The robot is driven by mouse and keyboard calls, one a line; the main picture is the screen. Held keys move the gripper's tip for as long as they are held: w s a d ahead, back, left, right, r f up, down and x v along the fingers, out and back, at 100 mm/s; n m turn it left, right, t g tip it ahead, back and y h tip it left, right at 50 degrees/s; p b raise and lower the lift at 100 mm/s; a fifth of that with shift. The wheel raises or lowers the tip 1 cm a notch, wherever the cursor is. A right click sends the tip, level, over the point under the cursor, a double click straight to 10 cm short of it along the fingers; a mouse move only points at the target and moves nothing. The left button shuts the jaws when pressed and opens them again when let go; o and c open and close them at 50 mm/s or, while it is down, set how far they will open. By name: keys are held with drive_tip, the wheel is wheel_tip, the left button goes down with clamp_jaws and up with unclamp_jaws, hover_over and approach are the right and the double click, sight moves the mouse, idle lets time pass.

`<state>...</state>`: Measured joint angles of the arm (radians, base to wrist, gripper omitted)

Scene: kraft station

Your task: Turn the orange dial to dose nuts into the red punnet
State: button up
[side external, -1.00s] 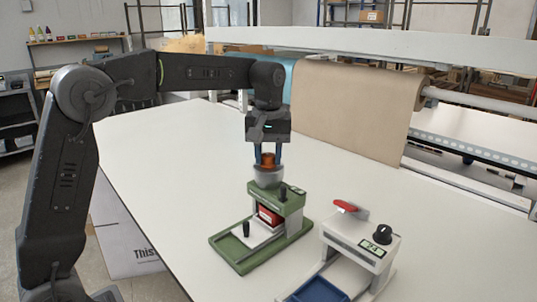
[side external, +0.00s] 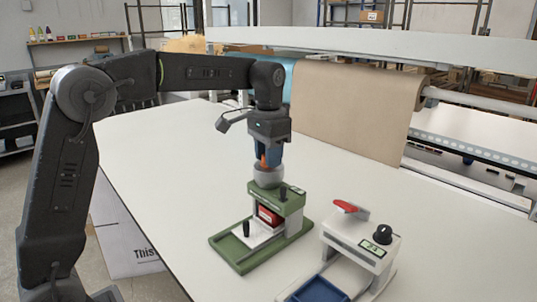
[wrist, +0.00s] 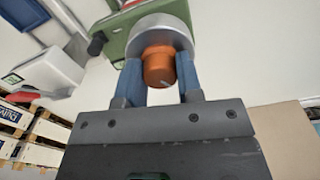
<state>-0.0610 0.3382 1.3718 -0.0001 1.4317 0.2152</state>
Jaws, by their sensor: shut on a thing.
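The orange dial (wrist: 158,66) sits on top of the grey round hopper (side external: 267,177) of the green dispenser (side external: 275,202). My gripper (side external: 267,163) points down at the dial and is shut on it. In the wrist view, its two blue fingers (wrist: 160,85) stand on either side of the dial. The red punnet (side external: 268,215) sits under the dispenser's head, partly hidden by the green frame. I cannot see whether it holds nuts.
A white device (side external: 357,246) with a black knob, a red lever and a blue tray (side external: 318,291) stands to the right of the dispenser. A brown paper roll (side external: 355,105) hangs behind. The white table (side external: 165,170) is clear to the left.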

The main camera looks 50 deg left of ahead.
drive_tip(key=m, duration=0.5)
drive_tip(key=shift+m, duration=0.3)
idle(0.4)
drive_tip(key=o, duration=0.9)
drive_tip(key=shift+o, duration=0.2)
wheel_tip(320, 180, up, 14)
drive_tip(key=shift+f, duration=0.1)
drive_tip(key=shift+s, duration=0.1)
idle(0.4)
